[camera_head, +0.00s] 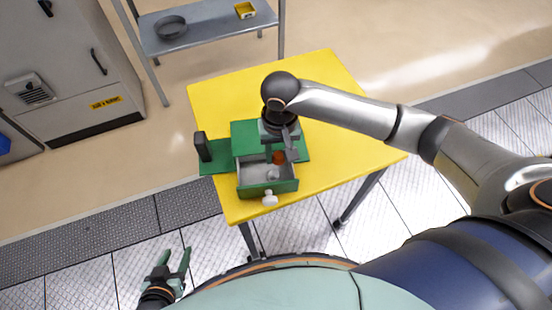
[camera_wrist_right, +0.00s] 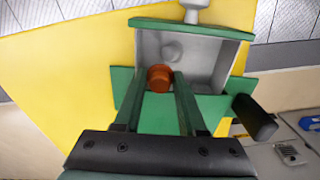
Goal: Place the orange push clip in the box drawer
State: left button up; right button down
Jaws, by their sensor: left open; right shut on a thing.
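The orange push clip (camera_head: 279,157) is held between the fingertips of my right gripper (camera_head: 281,149). In the right wrist view, the clip (camera_wrist_right: 159,78) shows as a round orange piece at the fingertips, at the rear part of the drawer opening. The box drawer (camera_head: 255,171) is pulled open, with a grey interior, a green front and a white knob (camera_head: 270,198). A small pale rounded thing (camera_head: 272,175) is inside it. I cannot tell whether the clip touches the drawer floor. My left gripper (camera_head: 175,257) is open and empty, off the table at lower left.
The green box base stands on a yellow table (camera_head: 318,75). A dark upright post (camera_head: 202,147) stands at the base's left end. A grey shelf (camera_head: 205,30) with a dark round tray and a yellow bin is behind, beside a grey cabinet (camera_head: 60,65). The table's right side is clear.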

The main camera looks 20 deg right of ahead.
aim_at(276, 160)
jog(key=shift+w+f, duration=0.7)
jog(key=shift+f, duration=0.2)
notch_tip(276, 160, down, 3)
jog(key=shift+w+f, duration=0.1)
jog(key=shift+f, duration=0.05)
jog(key=shift+c, duration=2.4)
grip_release()
notch_tip(276, 160, up, 12)
jog(key=shift+r+p, duration=0.1)
jog(key=shift+p, duration=0.35)
